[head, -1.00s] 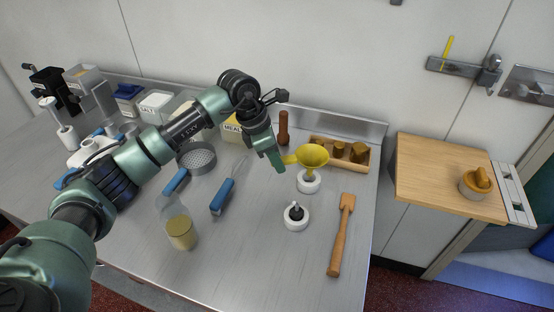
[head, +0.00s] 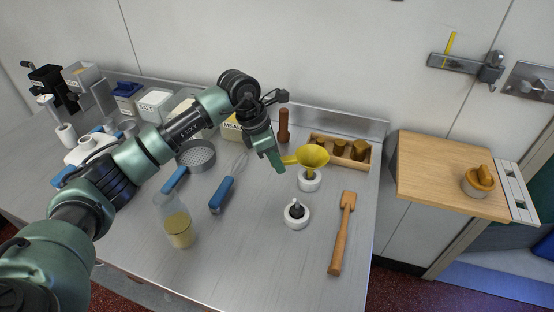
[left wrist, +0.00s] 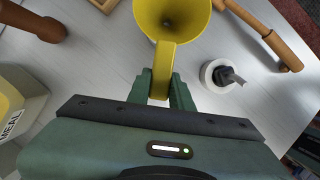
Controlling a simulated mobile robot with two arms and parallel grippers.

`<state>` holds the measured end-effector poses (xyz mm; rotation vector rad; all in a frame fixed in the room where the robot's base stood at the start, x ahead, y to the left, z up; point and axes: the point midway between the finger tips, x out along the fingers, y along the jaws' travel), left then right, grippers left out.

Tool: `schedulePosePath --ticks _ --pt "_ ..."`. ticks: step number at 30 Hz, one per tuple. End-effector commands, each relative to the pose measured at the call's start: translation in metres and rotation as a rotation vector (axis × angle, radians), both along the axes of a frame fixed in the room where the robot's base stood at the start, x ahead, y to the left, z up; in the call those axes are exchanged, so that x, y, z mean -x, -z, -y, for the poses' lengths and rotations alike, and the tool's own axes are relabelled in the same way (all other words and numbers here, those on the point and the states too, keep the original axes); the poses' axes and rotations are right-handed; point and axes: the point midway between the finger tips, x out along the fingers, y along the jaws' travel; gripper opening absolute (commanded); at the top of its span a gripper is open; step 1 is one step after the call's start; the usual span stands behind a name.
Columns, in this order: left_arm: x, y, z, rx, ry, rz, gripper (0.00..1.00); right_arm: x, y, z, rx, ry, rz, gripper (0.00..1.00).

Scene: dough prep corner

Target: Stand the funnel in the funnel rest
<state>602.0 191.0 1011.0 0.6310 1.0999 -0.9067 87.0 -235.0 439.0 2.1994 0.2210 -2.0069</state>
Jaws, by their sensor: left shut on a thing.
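The yellow funnel (head: 313,155) is upright, with its wide mouth up, over the white round funnel rest (head: 309,181). Its spout end is hidden, and the cone sits close above the rest; I cannot tell whether it touches. My left gripper (head: 281,164) is shut on the funnel's flat handle, to the left of the cone. In the left wrist view the handle (left wrist: 163,65) runs between the green fingers (left wrist: 162,86), and the funnel hides the rest below it. My right gripper is not in view.
Another white ring holding a dark piece (head: 296,214) stands just in front. A wooden mallet (head: 342,235) lies to the right. A wooden box with several brown pieces (head: 366,163) is behind. A blue-handled whisk (head: 222,196) and a jar (head: 178,228) are on the left.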

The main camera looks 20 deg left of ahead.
Motion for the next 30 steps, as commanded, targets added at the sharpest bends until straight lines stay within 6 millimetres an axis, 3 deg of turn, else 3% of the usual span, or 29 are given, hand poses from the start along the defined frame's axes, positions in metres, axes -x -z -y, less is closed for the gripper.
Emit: schedulePosePath --ticks 30 --pt "0.0 0.025 0.0 0.0 0.0 0.001 0.0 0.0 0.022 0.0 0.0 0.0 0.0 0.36"
